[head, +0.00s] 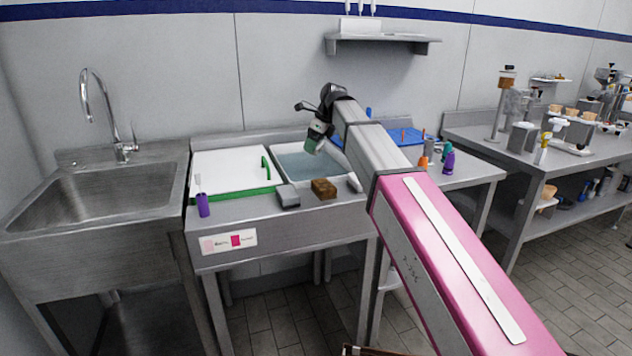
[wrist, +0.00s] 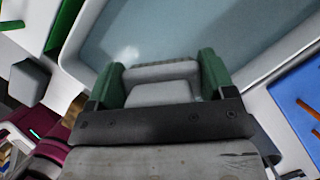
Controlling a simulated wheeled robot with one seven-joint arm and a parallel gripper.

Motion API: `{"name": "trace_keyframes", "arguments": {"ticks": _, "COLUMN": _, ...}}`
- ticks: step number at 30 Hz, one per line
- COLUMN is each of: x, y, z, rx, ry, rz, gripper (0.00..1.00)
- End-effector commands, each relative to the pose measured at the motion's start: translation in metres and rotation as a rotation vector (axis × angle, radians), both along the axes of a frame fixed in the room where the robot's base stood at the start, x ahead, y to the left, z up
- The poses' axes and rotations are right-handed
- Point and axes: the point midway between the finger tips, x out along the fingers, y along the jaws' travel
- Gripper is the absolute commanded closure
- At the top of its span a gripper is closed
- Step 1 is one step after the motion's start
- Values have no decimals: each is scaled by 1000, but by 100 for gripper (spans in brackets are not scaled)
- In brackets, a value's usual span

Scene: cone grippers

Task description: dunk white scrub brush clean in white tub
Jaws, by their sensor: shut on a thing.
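In the wrist view my gripper (wrist: 160,80) has green fingers closed on a white block-shaped thing, which looks like the white scrub brush (wrist: 160,93). Its far side is grey, and its underside is hidden. The white tub (wrist: 76,45) holds blue-grey water (wrist: 150,32) and lies below and beyond the fingers. In the head view my gripper (head: 314,138) points down over the back of the tub's water (head: 308,166). I cannot tell whether the brush touches the water. The brush is not clear in the head view.
A grey block (head: 288,196) and a brown block (head: 323,188) sit at the tub's front edge. A white board with green edging (head: 228,168) lies left, near a purple bottle (head: 203,205) and the sink (head: 95,195). A blue board (head: 405,137) and small bottles (head: 448,162) stand right.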

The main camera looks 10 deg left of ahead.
Motion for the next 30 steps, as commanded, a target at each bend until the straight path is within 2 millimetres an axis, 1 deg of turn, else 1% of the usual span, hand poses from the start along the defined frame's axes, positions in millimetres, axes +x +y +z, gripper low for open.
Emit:
{"name": "trace_keyframes", "arguments": {"ticks": 5, "x": 0, "y": 0, "z": 5, "rx": 0, "ry": 0, "rz": 0, "gripper": 47}}
{"name": "trace_keyframes", "arguments": {"ticks": 15, "x": 1, "y": 0, "z": 33, "rx": 0, "ry": -1, "rz": 1, "gripper": 47}}
{"name": "trace_keyframes", "arguments": {"ticks": 18, "x": 0, "y": 0, "z": 39, "rx": 0, "ry": 0, "rz": 1, "gripper": 47}}
{"name": "trace_keyframes", "arguments": {"ticks": 30, "x": 0, "y": 0, "z": 40, "rx": 0, "ry": 0, "rz": 0, "gripper": 47}}
